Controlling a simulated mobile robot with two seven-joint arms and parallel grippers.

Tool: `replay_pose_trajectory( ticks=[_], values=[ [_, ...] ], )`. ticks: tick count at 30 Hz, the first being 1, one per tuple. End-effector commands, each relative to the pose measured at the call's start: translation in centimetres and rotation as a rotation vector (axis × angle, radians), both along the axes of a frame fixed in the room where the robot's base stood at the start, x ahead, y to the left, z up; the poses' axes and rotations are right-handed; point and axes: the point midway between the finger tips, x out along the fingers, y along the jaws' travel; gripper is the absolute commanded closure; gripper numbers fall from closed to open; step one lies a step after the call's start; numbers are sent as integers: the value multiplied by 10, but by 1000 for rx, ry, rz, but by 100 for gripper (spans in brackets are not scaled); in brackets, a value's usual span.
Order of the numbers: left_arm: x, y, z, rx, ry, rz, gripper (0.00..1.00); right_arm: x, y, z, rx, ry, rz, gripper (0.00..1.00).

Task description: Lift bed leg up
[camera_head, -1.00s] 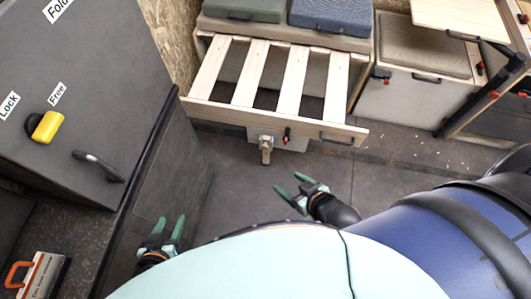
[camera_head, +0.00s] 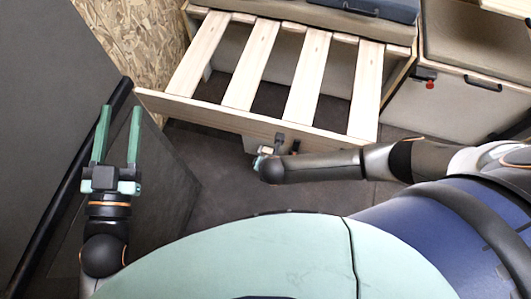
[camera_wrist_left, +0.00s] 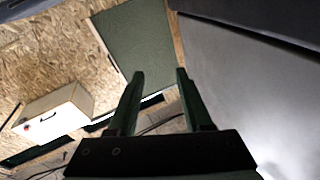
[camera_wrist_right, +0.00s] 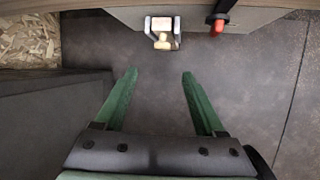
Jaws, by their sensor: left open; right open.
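The bed leg (camera_wrist_right: 162,34) shows in the right wrist view as a pale wooden piece in a metal bracket under the bed's front board. It lies beyond my right gripper's fingertips and apart from them. My right gripper (camera_wrist_right: 154,75) is open and empty. In the head view the right gripper is mostly hidden behind its own wrist, close under the front board of the slatted bed frame (camera_head: 230,117). My left gripper (camera_head: 119,115) is open and empty, pointing away from me beside the grey panel at left. Its fingers also show in the left wrist view (camera_wrist_left: 160,78).
A red-tipped latch (camera_wrist_right: 217,26) sits right of the leg. A large grey cabinet panel (camera_head: 45,90) with a dark edge stands close to my left gripper. A cabinet (camera_head: 470,85) stands right of the bed. Dark floor below the bed front is clear.

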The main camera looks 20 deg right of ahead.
Motion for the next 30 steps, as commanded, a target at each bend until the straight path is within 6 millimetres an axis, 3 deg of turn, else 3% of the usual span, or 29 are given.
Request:
replay_pose_trajectory(
  ticks=[7, 14, 27, 30],
  values=[
    [-4, -2, 20, -1, -92, -14, 50, 6, -7, -9, -37, -4, 25, 28],
    [-18, -6, 64, 0, -289, -46, 50, 13, -8, -23, -34, -6, 23, 28],
    [-74, -16, 139, 4, -694, -129, 50, 25, -9, -52, -33, -5, 22, 28],
    [-71, -17, 116, -14, -668, -137, 50, 36, -11, -78, -35, -6, 22, 28]
  ],
)
